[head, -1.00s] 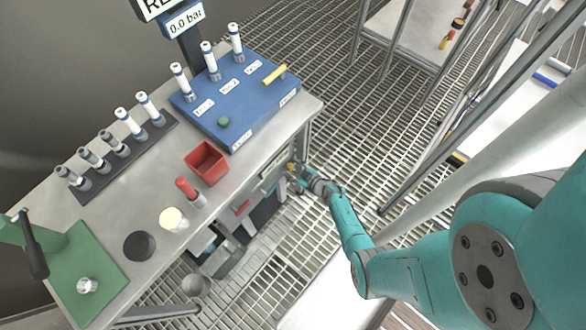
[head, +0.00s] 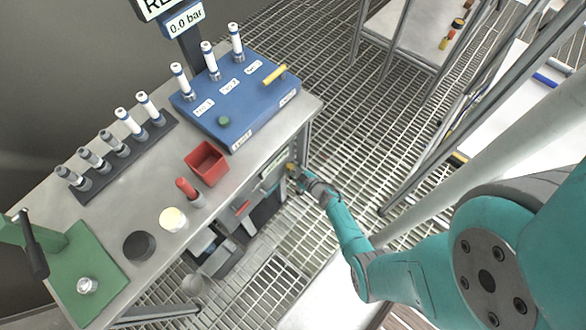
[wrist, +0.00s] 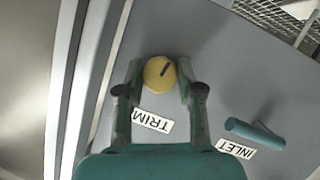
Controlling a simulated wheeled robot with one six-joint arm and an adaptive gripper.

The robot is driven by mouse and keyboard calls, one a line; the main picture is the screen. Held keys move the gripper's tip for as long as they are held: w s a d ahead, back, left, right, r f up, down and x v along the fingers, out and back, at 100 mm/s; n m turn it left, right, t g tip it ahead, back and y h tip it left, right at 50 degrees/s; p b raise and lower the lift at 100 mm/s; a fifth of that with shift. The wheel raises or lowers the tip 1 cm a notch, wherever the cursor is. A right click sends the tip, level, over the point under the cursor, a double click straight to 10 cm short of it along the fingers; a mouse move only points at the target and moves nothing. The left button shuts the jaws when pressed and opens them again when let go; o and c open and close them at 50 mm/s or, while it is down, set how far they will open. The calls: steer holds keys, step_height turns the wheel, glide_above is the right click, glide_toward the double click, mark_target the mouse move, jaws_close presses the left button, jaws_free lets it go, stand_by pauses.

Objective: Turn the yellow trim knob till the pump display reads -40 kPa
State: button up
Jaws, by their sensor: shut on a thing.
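The yellow trim knob (wrist: 159,74) sits on a grey panel in the wrist view, with a dark pointer mark on its face slanting to the upper right. A TRIM label (wrist: 152,121) lies just below it. My gripper (wrist: 158,80) has one finger on each side of the knob and is shut on it. In the head view my gripper (head: 296,172) reaches to the bench's right side, below the top, where a bit of yellow shows. No pump display reading in kPa can be read in either view.
A teal inlet lever (wrist: 255,134) with an INLET label (wrist: 236,148) is right of the knob. Above, the bench holds a blue manifold block (head: 240,105), a red bin (head: 207,163) and several probes. A display (head: 185,21) on a post reads 0.0 bar.

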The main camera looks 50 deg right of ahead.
steer(key=o, duration=1.2)
steer(key=shift+c, duration=0.2)
steer(key=shift+s, duration=0.1)
steer(key=v, duration=1.2)
